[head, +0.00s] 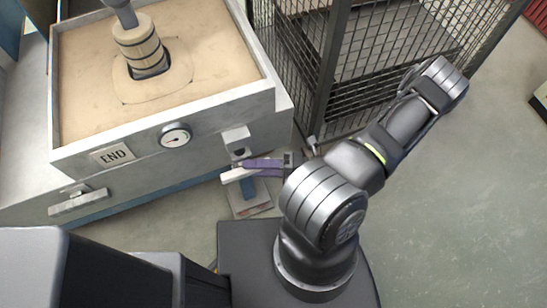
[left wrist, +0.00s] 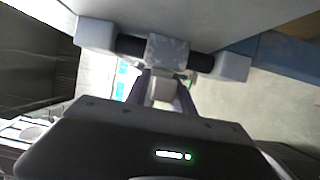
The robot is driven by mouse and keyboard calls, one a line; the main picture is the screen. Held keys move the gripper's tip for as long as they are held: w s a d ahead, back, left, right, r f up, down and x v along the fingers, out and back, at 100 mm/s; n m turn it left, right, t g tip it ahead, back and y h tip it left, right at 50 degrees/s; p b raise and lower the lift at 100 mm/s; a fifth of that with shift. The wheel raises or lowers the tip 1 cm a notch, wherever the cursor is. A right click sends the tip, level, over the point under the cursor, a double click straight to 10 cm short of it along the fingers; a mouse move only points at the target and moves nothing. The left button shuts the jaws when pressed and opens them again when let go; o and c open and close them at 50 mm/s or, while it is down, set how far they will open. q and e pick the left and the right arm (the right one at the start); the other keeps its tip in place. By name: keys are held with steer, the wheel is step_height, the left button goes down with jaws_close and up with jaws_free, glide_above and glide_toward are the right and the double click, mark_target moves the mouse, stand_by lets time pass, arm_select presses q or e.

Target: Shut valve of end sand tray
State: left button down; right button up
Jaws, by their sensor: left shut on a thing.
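The end sand tray (head: 190,110) is a grey box of sand with an "END" label (head: 113,155) on its front. Its valve fitting (head: 236,138) is at the right end of that front. In the left wrist view it shows as a grey hub (left wrist: 168,50) on a black bar between two pale brackets. My left gripper (head: 262,167) has purple fingers at this fitting, partly hidden behind an arm link. In the left wrist view the gripper (left wrist: 164,90) is shut on a pale lever below the hub. The lever's far end is hidden. My right gripper is not visible.
A round gauge (head: 175,136) is on the tray's front, with a grey handle (head: 78,202) lower left. A wooden-banded piece (head: 138,45) stands in the sand. A black mesh cage (head: 400,45) stands behind right. The floor (head: 455,190) at right is clear.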

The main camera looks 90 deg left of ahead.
arm_select(q)
steer(key=c, duration=1.2)
jaws_free()
steer(key=shift+c, duration=0.2)
steer(key=w, duration=0.7)
steer(key=shift+w+d, duration=0.35)
steer(key=shift+w, duration=0.05)
steer(key=shift+f, duration=0.15)
